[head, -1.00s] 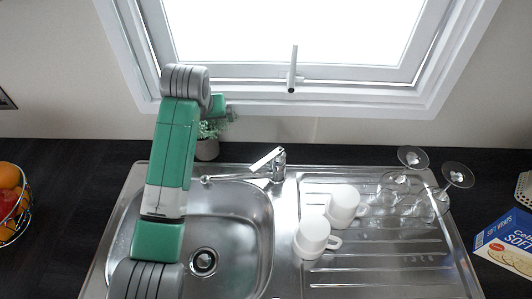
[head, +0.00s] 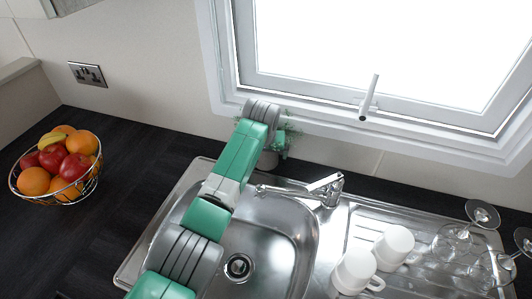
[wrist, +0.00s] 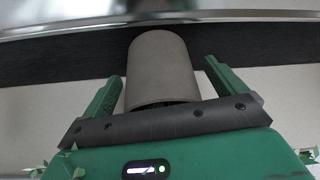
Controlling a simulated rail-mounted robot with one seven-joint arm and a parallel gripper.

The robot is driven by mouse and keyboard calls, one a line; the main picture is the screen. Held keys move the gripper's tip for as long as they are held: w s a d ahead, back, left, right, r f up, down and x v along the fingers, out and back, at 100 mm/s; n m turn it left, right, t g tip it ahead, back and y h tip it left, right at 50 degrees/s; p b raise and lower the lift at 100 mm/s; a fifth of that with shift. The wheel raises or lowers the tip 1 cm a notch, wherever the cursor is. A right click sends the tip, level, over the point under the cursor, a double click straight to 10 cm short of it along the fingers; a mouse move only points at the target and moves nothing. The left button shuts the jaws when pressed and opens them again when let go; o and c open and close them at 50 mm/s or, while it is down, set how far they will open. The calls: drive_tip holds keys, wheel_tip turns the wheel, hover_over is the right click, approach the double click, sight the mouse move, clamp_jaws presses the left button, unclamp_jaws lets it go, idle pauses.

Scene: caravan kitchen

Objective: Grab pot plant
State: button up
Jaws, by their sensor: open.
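The pot plant stands on the dark worktop behind the sink, under the window. In the head view its grey pot (head: 267,161) and some green leaves (head: 293,134) show, partly hidden behind my arm. In the wrist view the grey pot (wrist: 162,72) appears between the two green fingers of my gripper (wrist: 163,68). The fingers are open, one on each side of the pot, with a visible gap on both sides. A few leaves show at the lower edges of the wrist view.
The tap (head: 325,188) stands just right of the plant, behind the sink bowl (head: 285,240). White mugs (head: 393,245) and upturned glasses (head: 455,240) are on the drainer. A fruit basket (head: 57,165) is at the left. The window frame (head: 330,105) is close behind the plant.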

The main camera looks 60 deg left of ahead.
drive_tip(key=c, duration=1.4)
drive_tip(key=shift+r, duration=0.6)
wheel_tip(320, 180, up, 2)
drive_tip(key=shift+r+b, duration=0.25)
drive_tip(key=shift+b, duration=0.05)
drive_tip(key=s+a, duration=0.1)
drive_tip(key=s, duration=0.4)
drive_tip(key=s+a+b, duration=0.1)
drive_tip(key=s, duration=0.5)
drive_tip(key=s+a, duration=0.1)
drive_tip(key=s, duration=0.5)
drive_tip(key=shift+f, duration=0.1)
drive_tip(key=shift+s+a, duration=0.1)
drive_tip(key=shift+s, duration=0.25)
